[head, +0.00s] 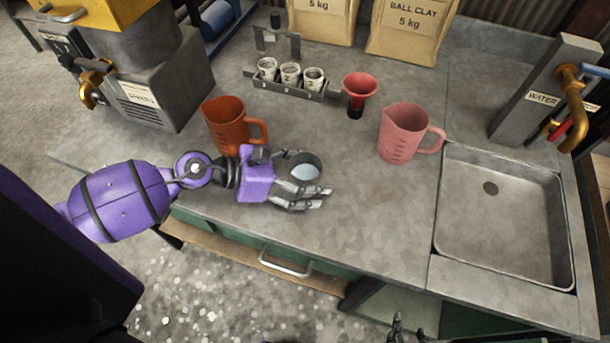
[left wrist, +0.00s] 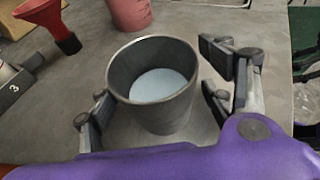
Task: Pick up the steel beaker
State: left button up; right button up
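The steel beaker (head: 308,160) is a dark grey metal cup, upright on the bench, with pale bluish-white contents. It also shows in the left wrist view (left wrist: 158,112). My left gripper (head: 306,183) is low over the bench at the beaker. In the left wrist view its fingers (left wrist: 160,100) are spread on both sides of the beaker, with a small gap at the right. Its near side is partly hidden by the fingers in the head view. My right gripper (head: 407,329) shows only partly at the bottom edge, below the bench front; its opening is unclear.
An orange-brown jug (head: 228,126) stands just behind my left gripper, and a pink jug (head: 402,132) stands further right. A red funnel (head: 359,88) and a rack with small numbered cups (head: 290,86) are behind. A sink (head: 500,225) is at right. The front middle bench is clear.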

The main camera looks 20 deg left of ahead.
pick_arm(q)
jog(key=c, duration=1.4)
jog(key=shift+o, duration=0.2)
jog(key=shift+r, duration=0.1)
